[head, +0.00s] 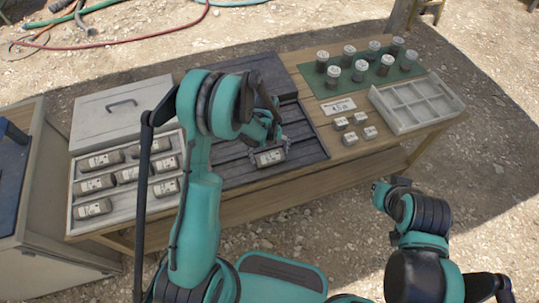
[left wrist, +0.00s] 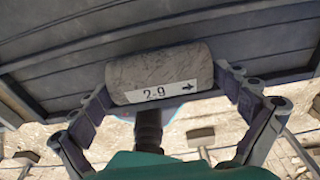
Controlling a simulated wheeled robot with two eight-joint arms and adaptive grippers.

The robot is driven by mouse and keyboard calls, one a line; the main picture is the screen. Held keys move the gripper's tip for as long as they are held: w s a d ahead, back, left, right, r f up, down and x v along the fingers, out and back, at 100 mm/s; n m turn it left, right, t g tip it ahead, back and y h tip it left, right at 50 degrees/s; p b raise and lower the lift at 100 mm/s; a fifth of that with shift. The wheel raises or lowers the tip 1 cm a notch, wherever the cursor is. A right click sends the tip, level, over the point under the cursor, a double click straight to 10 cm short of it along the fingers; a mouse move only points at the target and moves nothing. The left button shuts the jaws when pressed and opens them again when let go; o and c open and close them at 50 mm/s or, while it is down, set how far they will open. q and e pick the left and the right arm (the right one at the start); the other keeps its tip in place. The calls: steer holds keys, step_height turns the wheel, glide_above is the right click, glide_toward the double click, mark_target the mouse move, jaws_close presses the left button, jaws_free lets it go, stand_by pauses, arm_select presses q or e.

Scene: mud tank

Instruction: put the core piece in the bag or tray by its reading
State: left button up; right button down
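My left gripper (head: 271,155) is over the front part of the dark slatted tray (head: 235,172). Its fingers sit at both ends of a grey-brown core piece (head: 270,158) and appear shut on it. In the left wrist view the core piece (left wrist: 160,72) has a white label reading 2-9 with an arrow pointing right. The dark slats show behind it; any gap beneath is hard to judge. Several other labelled core pieces (head: 131,174) lie in the pale tray (head: 70,215) at left. My right gripper (head: 385,191) is at right, off the table; its fingers are too unclear to read.
At the back right, several lidded jars (head: 360,70) stand on a green mat (head: 345,107). A pale compartment tray (head: 433,123) looks empty. A white card (head: 339,107) and several small pale-topped blocks (head: 370,132) lie near it. A closed grey case (head: 122,107) is behind the core tray.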

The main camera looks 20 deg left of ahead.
arm_select(q)
steer(key=shift+r, duration=0.15)
steer(key=shift+r+p, duration=0.3)
steer(key=shift+r, duration=0.05)
step_height(320, 180, up, 10)
steer(key=w+p, duration=0.1)
steer(key=p, duration=0.2)
step_height(320, 180, up, 8)
steer(key=f+n+t, duration=0.1)
steer(key=n, duration=0.4)
glide_above(266, 156)
steer(key=s+a+r+n+t, duration=0.1)
steer(key=s+r+n+t, duration=0.2)
steer(key=s+r+n, duration=0.2)
steer(key=s+r+n+t, duration=0.4)
steer(key=s+n, duration=0.7)
steer(key=n, duration=0.8)
step_height(266, 156, up, 2)
steer(key=shift+a+r+y, duration=0.2)
steer(key=shift+a+y, duration=0.15)
steer(key=shift+y, duration=0.05)
